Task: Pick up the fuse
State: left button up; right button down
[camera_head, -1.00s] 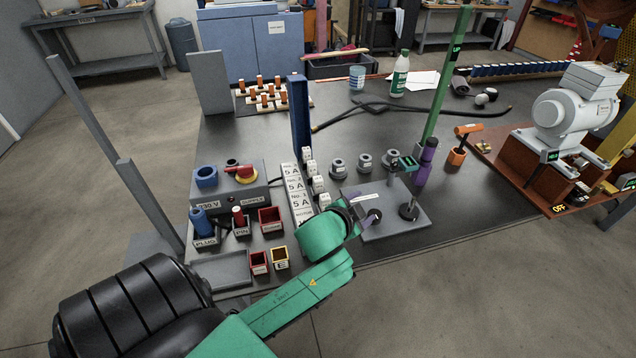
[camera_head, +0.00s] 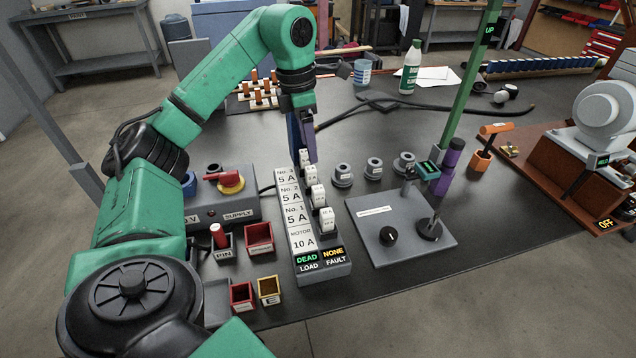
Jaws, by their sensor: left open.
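A fuse board (camera_head: 323,268) runs from front to back, with labels 5 A and MOTOR 10 A and a display reading DEAD, NONE. Several white fuses stand in a row along its right side: the front one (camera_head: 327,219), then others (camera_head: 318,196), (camera_head: 311,176), and the farthest (camera_head: 304,157). My left gripper (camera_head: 309,155) points down at the far end of this row, its purple fingers just behind or above the farthest fuse. It is open, with nothing visibly held; the gap between its fingers is hard to see. My right gripper is not in view.
A supply box (camera_head: 240,207) with a red switch and small bins (camera_head: 268,290) stand left. Grey round holders (camera_head: 374,168) sit behind the plate.

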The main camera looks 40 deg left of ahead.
aim_at(318, 189)
pick_arm(q)
jog(key=f, duration=0.3)
jog(key=d+f+b, duration=0.1)
jog(key=f, duration=0.6)
jog(key=shift+w+d+f, duration=0.25)
jog(key=shift+w+f, duration=0.05)
jog(key=shift+w+f+b, duration=0.2)
jog(key=shift+f+b, duration=0.1)
jog(key=shift+f, duration=0.75)
jog(key=shift+d, duration=0.1)
grip_shut()
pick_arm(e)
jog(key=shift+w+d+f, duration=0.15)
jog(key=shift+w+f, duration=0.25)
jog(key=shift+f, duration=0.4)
